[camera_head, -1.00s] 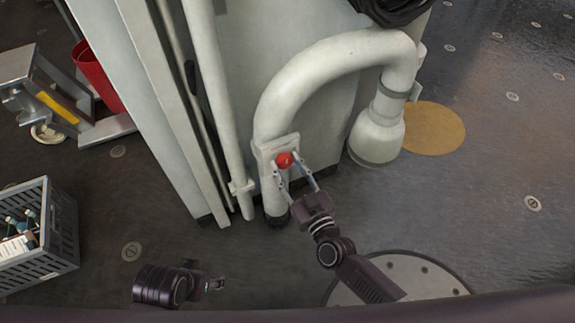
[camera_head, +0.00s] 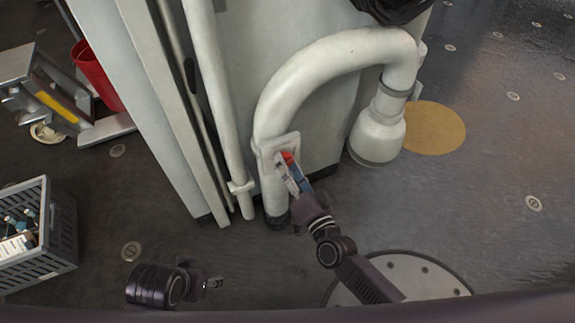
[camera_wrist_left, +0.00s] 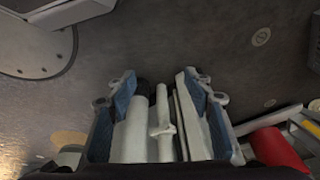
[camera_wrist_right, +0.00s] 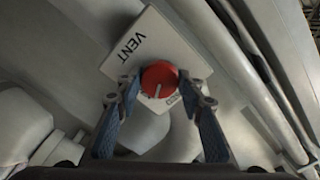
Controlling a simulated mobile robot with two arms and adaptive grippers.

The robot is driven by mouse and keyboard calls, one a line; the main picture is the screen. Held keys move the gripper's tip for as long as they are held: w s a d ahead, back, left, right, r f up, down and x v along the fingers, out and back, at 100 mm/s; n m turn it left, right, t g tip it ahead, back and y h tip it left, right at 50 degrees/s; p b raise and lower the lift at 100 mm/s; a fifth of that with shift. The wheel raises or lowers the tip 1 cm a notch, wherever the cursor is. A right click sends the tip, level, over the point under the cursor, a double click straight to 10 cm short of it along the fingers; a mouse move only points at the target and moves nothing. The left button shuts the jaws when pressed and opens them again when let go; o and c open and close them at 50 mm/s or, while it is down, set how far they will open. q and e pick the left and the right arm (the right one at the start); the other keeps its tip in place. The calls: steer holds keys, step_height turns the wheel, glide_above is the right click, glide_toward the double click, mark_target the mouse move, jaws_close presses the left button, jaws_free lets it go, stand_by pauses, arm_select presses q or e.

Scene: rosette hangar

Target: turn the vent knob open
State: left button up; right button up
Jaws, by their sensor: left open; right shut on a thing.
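The red vent knob (camera_head: 287,157) sits on a pale plate (camera_head: 266,146) on the vertical part of the bent white pipe. In the right wrist view the knob (camera_wrist_right: 159,78) is round with a pale line on its face, and its plate (camera_wrist_right: 150,45) reads "VENT". My right gripper (camera_head: 292,172) is at the knob, shut on it, its fingers on either side and hiding part of it in the head view. My left gripper (camera_head: 214,284) is open and empty, low over the floor, away from the pipe. Its fingers (camera_wrist_left: 168,95) stand wide apart in the left wrist view.
The thick white pipe (camera_head: 340,48) bends down to the right of the knob. A thin vertical pipe (camera_head: 215,95) runs to its left. A grey crate (camera_head: 62,225) with bottles and a red bin (camera_head: 95,75) stand at the left. The floor between is clear.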

arm_select(q)
steer(key=shift+w+b+v, duration=0.15)
steer(key=shift+b+v, duration=0.15)
steer(key=shift+v, duration=1)
steer(key=shift+w+b+v, duration=0.1)
steer(key=shift+b+v, duration=0.2)
steer(key=shift+v, duration=1)
arm_select(e)
steer(key=shift+f+m, duration=0.1)
steer(key=shift+m, duration=3)
arm_select(q)
steer(key=shift+a, duration=0.1)
arm_select(e)
steer(key=o, duration=1.2)
steer(key=shift+c, duration=0.2)
steer(key=v, duration=1.2)
